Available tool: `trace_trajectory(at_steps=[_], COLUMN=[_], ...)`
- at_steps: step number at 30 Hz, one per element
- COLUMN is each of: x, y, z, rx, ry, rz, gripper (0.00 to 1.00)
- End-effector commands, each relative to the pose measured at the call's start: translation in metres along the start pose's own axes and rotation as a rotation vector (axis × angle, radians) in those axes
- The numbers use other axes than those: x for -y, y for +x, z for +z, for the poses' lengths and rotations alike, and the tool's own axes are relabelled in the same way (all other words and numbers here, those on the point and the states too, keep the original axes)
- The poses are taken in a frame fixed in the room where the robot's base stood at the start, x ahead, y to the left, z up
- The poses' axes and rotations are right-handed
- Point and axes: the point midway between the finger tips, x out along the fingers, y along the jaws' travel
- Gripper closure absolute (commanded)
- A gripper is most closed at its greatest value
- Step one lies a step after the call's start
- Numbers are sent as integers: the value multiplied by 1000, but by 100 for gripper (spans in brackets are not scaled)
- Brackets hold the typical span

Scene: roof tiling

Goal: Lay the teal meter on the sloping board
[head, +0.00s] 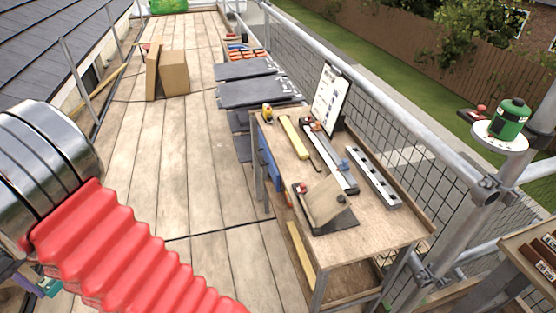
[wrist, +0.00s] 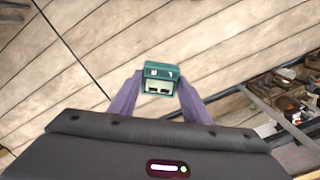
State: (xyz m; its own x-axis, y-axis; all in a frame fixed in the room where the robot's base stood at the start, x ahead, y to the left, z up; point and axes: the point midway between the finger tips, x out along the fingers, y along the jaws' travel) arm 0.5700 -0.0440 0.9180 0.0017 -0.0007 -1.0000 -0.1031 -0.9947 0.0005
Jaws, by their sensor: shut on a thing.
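The teal meter (wrist: 159,79) is a small boxy device with pale markings and dark windows on its face. My gripper (wrist: 158,90) is shut on it, with a purple finger on each side. In the head view a bit of teal (head: 50,287) shows at the lower left, mostly hidden behind my red-sleeved arm. The sloping board (head: 325,203) is a small tilted wooden panel on a dark base at the near end of the workbench. Its face looks bare. The meter is well to the left of it, apart from it.
The workbench (head: 390,232) also holds a yellow bar (head: 295,137), a long grey tool, a slotted metal rail (head: 373,177) and an upright white chart (head: 330,100). Scaffold rails and mesh run along the right. The plank deck (head: 180,150) left of the bench is mostly clear.

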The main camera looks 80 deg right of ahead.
Motion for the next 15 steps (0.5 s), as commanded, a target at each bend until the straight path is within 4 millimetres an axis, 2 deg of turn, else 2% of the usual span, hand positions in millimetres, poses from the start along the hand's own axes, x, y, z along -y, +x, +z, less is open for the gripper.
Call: trace_trajectory(at_steps=[1, 8, 15], x=[-19, -101, -186], y=[-1, -6, -10], z=[-1, 1, 17], rx=[-1, 0, 0], ry=[41, 227, 421], rz=[0, 0, 1], gripper=[75, 75, 75])
